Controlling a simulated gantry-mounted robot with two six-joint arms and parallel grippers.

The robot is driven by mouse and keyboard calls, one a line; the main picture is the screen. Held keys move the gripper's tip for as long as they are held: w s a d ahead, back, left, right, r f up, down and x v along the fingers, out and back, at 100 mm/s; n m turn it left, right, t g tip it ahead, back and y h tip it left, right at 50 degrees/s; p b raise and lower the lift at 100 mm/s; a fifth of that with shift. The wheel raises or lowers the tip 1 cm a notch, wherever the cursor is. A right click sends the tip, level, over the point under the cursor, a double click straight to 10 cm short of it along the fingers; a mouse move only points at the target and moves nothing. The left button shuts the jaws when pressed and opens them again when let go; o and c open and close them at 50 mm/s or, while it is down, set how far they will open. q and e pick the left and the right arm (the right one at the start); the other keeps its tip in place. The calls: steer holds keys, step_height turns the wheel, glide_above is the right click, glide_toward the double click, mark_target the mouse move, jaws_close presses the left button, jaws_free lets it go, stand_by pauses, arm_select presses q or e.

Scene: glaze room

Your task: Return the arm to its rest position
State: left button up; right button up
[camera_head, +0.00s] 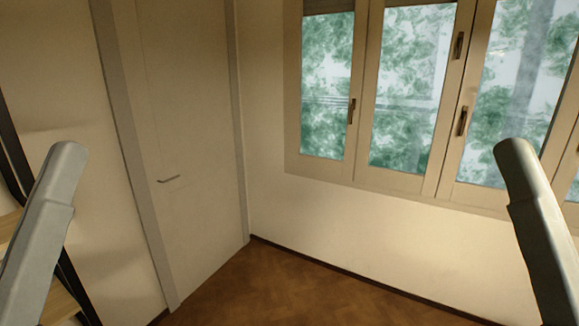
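My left arm (42,225) shows as a grey link rising from the lower left edge. My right arm (535,225) shows as a similar grey link at the lower right. Both links slant upward and stand well apart, on opposite sides of the picture. Neither gripper shows in the head view, so I cannot see their fingers or whether they hold anything.
A white door (190,120) with a handle (168,179) stands shut at the left. A framed window (405,90) fills the upper right. The brown floor (270,290) between my arms is clear. A shelf-like wooden piece (62,302) shows at the left edge.

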arm_select(q)
step_height(320, 180, up, 26)
steer(key=p, duration=2.2)
steer(key=shift+c, duration=0.2)
